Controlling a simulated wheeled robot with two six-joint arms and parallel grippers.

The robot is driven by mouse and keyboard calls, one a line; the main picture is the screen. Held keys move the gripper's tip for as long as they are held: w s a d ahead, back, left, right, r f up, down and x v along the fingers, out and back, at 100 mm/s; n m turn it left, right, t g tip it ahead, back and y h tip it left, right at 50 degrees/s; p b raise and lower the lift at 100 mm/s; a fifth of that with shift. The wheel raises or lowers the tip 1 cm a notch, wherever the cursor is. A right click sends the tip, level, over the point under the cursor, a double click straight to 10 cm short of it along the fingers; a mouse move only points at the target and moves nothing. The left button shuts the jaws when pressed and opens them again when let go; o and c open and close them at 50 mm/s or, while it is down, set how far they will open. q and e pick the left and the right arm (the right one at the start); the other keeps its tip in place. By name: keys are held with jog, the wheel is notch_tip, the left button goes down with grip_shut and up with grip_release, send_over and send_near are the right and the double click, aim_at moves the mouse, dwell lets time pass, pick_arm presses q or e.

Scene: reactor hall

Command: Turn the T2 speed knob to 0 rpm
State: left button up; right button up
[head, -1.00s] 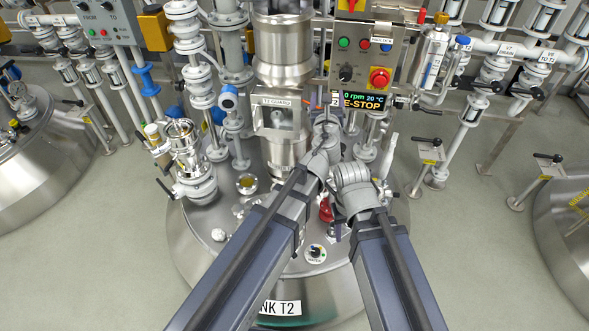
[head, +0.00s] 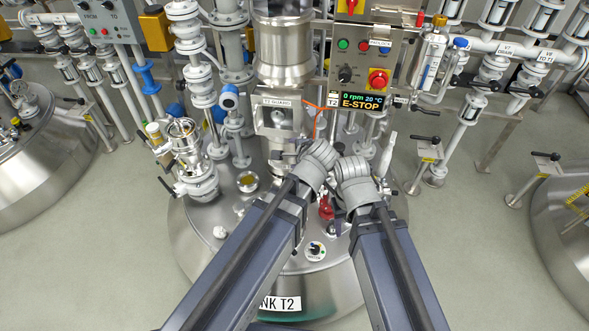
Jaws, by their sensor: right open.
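The T2 control panel (head: 397,50) stands upright behind the tank. A black knob (head: 345,73), which looks like the speed knob, is on its lower left. The display (head: 361,101) reads 0 rpm, 20 °C and E-STOP. The knob's pointer is too small to read. My right gripper (head: 338,148) is open, below the display and apart from the knob, mostly hidden by its own wrist. My left wrist is beside it, over the tank lid; the left gripper's fingers (head: 285,160) are hard to make out.
A red emergency button (head: 379,79) sits right of the knob, with green, red and blue controls above. Tank T2 (head: 200,245) lies below my arms, with a steel column (head: 284,60) left of the panel. A small dial (head: 315,250) is on the lid. Pipes and valves crowd both sides.

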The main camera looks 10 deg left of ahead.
pick_arm(q)
jog(key=shift+s+d+f+n+g+h, duration=0.1)
jog(key=shift+s+f+n+g, duration=0.3)
jog(key=shift+s+n, duration=0.25)
jog(key=shift+s+d+f+n+g+h, duration=0.15)
jog(key=shift+s+f+n+g, duration=0.3)
jog(key=shift+s, duration=0.35)
jog(key=shift+s+d+f+n+g+h, duration=0.1)
jog(key=shift+s+f+n+g, duration=0.25)
jog(key=shift+s+n, duration=0.35)
jog(key=s+a+f+n+g+h, duration=0.45)
jog(key=s+a+n, duration=0.25)
jog(key=n, duration=0.3)
jog(key=s+d+m+g+y, duration=0.1)
jog(key=s+d+m, duration=0.2)
jog(key=s+d, duration=0.3)
jog(key=d, duration=0.5)
jog(key=shift+d+r+m+y, duration=0.25)
jog(key=shift+r+m+y, duration=0.05)
jog(key=shift+r, duration=0.05)
